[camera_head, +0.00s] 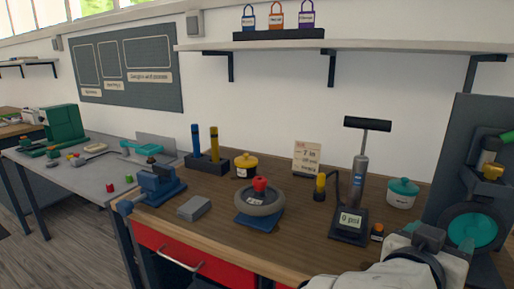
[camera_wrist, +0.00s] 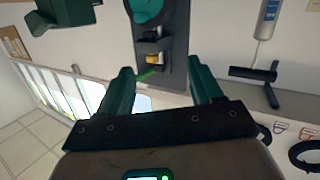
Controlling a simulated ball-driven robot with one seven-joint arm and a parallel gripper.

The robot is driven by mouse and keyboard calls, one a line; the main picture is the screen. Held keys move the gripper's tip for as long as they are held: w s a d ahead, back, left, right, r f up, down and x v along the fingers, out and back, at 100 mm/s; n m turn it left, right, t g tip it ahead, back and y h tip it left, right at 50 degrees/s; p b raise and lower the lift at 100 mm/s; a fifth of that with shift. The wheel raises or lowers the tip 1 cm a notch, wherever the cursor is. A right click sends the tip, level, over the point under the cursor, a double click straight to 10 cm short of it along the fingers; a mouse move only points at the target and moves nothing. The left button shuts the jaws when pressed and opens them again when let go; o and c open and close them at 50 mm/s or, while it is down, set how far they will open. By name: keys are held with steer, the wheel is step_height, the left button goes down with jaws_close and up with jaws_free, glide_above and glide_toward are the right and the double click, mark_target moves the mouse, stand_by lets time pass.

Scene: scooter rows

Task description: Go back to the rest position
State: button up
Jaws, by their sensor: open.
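My gripper (camera_wrist: 162,82) shows in the wrist view, with its two dark green fingers spread apart. Nothing shows between the fingertips except background. The wrist view is turned over, and a dark grey panel (camera_wrist: 177,45) with a teal disc lies beyond the fingers. In the head view, part of my white arm (camera_head: 430,258) is at the lower right, in front of the bench's right end. The gripper's fingers cannot be made out there.
The wooden bench (camera_head: 190,212) holds a wheel (camera_head: 272,204), a tall pump (camera_head: 358,175), a teal-lidded pot (camera_head: 402,194) and a blue vise (camera_head: 155,185). The dark panel (camera_head: 452,160) stands close to my arm. A shelf (camera_head: 350,42) with padlocks runs above.

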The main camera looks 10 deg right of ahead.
steer(key=s+d+f+n+g+y+p, duration=0.1)
steer(key=s+f+n+y+p, duration=0.15)
steer(key=f, duration=0.75)
steer(key=s+d+f+n+g+y+p, duration=0.1)
steer(key=s+f+n+y, duration=0.25)
steer(key=f, duration=0.55)
steer(key=s+a+f+n+g+y+p, duration=0.1)
steer(key=s+a+f+n+g+y, duration=0.1)
steer(key=s+f, duration=0.5)
steer(key=s+a+f+n+g+y+p, duration=0.1)
steer(key=s+a+f+n+g+y, duration=0.1)
steer(key=s+a+f+y, duration=0.3)
steer(key=s+f+g+y, duration=0.1)
steer(key=s+f, duration=0.1)
steer(key=s, duration=0.2)
steer(key=shift+s+a+p, duration=0.2)
steer(key=shift+s+p, duration=0.1)
steer(key=shift+p, duration=0.05)
